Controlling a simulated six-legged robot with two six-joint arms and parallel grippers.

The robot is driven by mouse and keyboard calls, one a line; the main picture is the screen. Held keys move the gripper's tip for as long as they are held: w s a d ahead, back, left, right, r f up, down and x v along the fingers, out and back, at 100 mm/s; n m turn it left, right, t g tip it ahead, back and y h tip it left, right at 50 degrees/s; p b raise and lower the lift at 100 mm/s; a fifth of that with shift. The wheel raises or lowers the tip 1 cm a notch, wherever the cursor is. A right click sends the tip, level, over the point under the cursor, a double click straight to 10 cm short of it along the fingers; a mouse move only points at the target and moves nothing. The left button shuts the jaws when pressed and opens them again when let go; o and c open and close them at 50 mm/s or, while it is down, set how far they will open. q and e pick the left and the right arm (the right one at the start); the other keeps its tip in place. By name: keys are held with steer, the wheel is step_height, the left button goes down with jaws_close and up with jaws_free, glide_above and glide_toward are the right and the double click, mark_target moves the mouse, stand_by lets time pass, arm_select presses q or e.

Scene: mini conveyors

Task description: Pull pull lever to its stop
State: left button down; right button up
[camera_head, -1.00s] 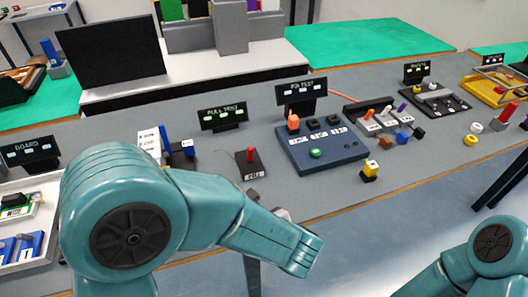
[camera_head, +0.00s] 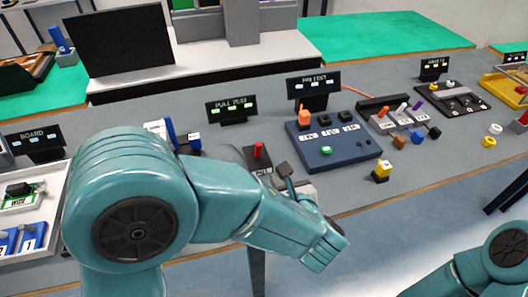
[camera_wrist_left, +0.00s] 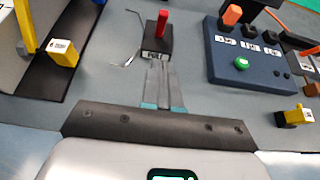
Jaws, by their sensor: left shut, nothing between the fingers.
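The pull lever is a red handle (camera_head: 258,150) on a small dark base labelled PULL (camera_head: 262,170), in front of the PULL TEST sign (camera_head: 232,110). In the left wrist view the red handle (camera_wrist_left: 163,22) stands upright on its black base (camera_wrist_left: 158,42), straight ahead of the fingers. My left gripper (camera_wrist_left: 160,72) is shut and empty, its fingertips close to the front of the base. In the head view the left gripper (camera_head: 286,175) shows partly beyond my forearm, just right of the lever. I cannot tell if it touches the base. My right gripper is not in view.
A blue button box (camera_head: 328,140) with a green button stands right of the lever. A yellow and black block (camera_head: 381,171) lies near the table's front edge. In the wrist view a yellow piece (camera_wrist_left: 62,52) is at the left. Bare table lies between the lever and the box.

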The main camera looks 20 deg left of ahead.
mark_target(260, 148)
arm_select(q)
steer(key=x, duration=0.7)
steer(key=shift+w+a+f, duration=0.15)
steer(key=shift+w+a, duration=0.1)
steer(key=w+a, duration=0.1)
steer(key=w+a+p, duration=0.1)
steer(key=w, duration=0.1)
steer(key=shift+r, duration=0.4)
steer(key=shift+w+a+r, duration=0.1)
steer(key=shift+w+a, duration=0.05)
steer(key=shift+w, duration=0.25)
steer(key=shift+r, duration=0.1)
